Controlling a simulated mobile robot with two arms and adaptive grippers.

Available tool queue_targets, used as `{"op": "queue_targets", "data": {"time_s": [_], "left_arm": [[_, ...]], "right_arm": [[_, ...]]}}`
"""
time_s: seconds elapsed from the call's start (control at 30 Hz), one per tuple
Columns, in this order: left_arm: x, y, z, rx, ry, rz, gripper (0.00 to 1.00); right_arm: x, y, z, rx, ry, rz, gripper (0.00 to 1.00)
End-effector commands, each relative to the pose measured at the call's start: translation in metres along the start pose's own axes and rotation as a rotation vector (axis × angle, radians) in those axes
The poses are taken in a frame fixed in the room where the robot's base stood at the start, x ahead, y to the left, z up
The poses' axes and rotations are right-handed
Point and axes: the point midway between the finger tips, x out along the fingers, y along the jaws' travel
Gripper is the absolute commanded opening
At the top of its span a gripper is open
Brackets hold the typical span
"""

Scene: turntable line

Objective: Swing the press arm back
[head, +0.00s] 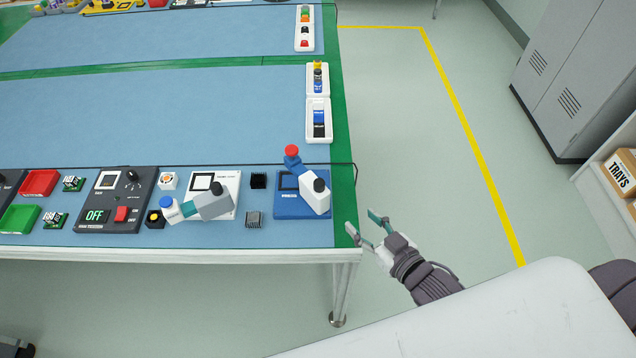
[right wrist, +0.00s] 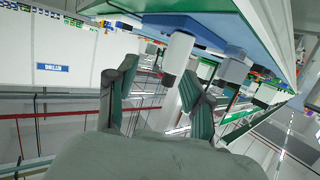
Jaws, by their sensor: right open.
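The press (head: 290,205) has a blue base with a small dark screen and stands near the table's front right corner.
Left of the press stand a white device (head: 229,185) with a grey swing arm and blue knob, small black blocks, and a dark OFF panel (head: 135,185). White trays (head: 326,132) line the right edge. The floor right of the table is clear.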

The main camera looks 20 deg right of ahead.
Motion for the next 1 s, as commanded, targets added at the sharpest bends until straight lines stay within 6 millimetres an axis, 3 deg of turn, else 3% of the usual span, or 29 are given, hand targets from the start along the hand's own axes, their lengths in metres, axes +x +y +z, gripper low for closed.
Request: {"op": "queue_targets", "data": {"time_s": [0.2, 0.47, 1.0], "left_arm": [[0.001, -0.003, 0.000, 0.002, 0.000, -0.004, 0.52], [-0.002, -0.005, 0.001, 0.003, -0.001, -0.006, 0.52], [-0.018, -0.005, 0.000, 0.003, -0.003, -0.006, 0.52]], "right_arm": [[-0.010, -0.007, -0.022, -0.001, 0.211, -0.124, 0.52], [-0.004, -0.011, -0.032, 0.002, 0.264, -0.156, 0.52], [0.096, -0.027, -0.060, 0.003, 0.262, -0.155, 0.52]]}}
